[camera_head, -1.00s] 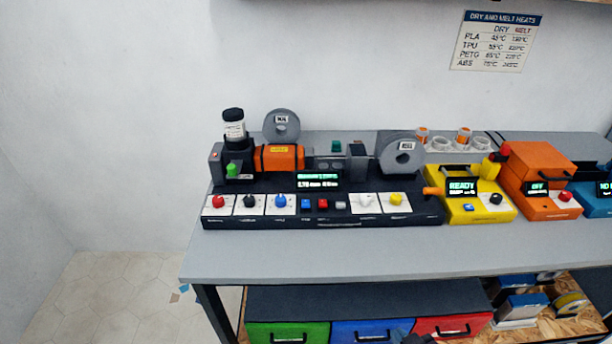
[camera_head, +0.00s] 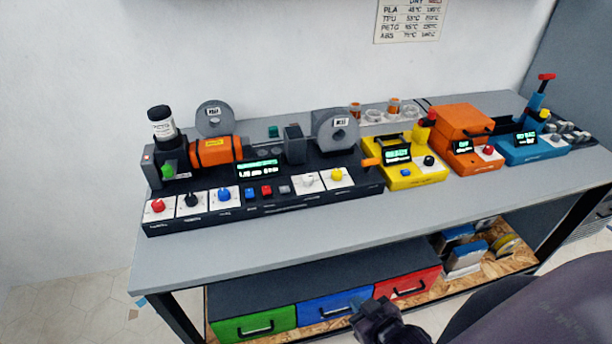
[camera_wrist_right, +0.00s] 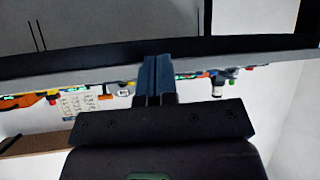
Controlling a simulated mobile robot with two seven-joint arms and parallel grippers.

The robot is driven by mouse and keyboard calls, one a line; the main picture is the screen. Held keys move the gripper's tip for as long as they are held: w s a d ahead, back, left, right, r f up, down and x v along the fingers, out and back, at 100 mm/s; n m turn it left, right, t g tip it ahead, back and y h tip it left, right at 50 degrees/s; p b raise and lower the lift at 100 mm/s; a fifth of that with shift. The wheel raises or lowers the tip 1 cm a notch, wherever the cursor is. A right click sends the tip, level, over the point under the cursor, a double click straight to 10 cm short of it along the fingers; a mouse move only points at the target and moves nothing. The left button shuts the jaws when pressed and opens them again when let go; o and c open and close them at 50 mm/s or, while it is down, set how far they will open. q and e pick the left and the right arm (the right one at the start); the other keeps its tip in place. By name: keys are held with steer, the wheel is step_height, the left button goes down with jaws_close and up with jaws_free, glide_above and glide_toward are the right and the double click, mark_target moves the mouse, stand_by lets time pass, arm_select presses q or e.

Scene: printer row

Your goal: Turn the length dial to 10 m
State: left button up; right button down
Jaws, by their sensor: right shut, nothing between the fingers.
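The black extruder machine (camera_head: 310,200) stands on the left part of the grey table in the head view. Its front panel carries a red dial (camera_head: 157,206), a black dial (camera_head: 190,200), a blue dial (camera_head: 224,195), a white dial (camera_head: 308,180) and a yellow dial (camera_head: 337,174). The dial labels are too small to read, so I cannot tell which sets length. A lit green display (camera_head: 259,168) sits above the panel. My right gripper (camera_head: 362,304) is shut and empty, low in front of the drawers; its fingers also show in the wrist view (camera_wrist_right: 156,75). My left gripper is out of view.
Blue, red and grey buttons sit mid-panel. A yellow unit (camera_head: 405,176), an orange unit (camera_head: 470,160) and a blue unit (camera_head: 530,150) stand to the right. The table's front edge (camera_head: 290,258) lies between my gripper and the panel. Green, blue and red drawers (camera_head: 250,325) are below.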

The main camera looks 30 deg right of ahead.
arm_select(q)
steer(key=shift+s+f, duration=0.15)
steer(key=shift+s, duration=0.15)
arm_select(e)
steer(key=c, duration=1.8)
jaws_free()
